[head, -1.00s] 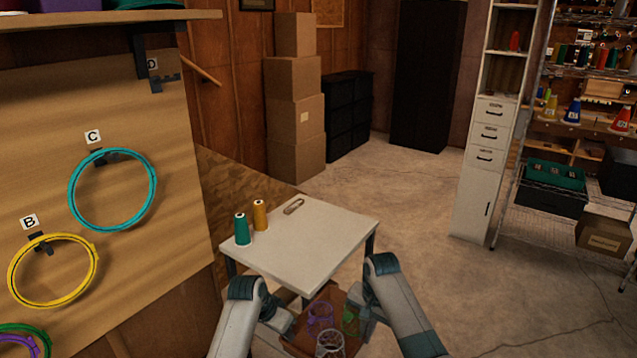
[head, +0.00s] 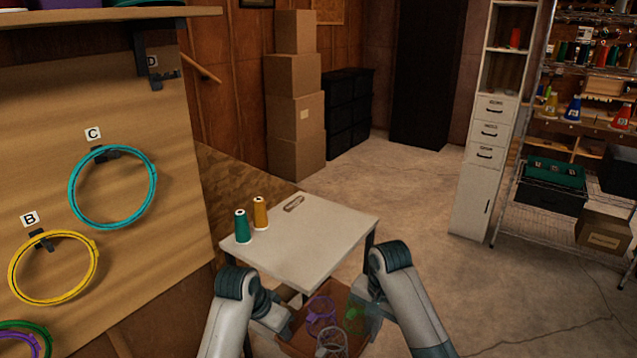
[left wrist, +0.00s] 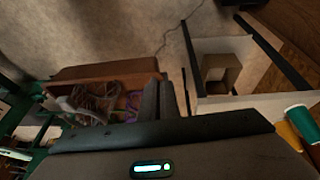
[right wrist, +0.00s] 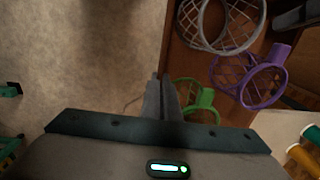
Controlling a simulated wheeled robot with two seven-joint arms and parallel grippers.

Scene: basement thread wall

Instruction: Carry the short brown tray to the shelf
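The short brown tray (head: 297,343) is low at the bottom of the head view, in front of the white table. It holds netted hoop-like pieces: a purple one (head: 320,314), a whitish one (head: 331,343) and a green one (head: 354,319). My left gripper (head: 285,325) is at the tray's left end; in the left wrist view its fingers (left wrist: 158,98) are close together at the tray wall. My right gripper (head: 367,312) is at the right end; its fingers (right wrist: 161,96) pinch the wall in the right wrist view. The tray's near edge is cut off in the head view.
The white table (head: 310,240) bears a green spool (head: 242,228), an orange spool (head: 260,214) and a small tan piece. A wire shelf (head: 560,150) and a white cabinet (head: 480,170) stand at the right. Bare floor (head: 430,220) lies between. A hoop board is at the left.

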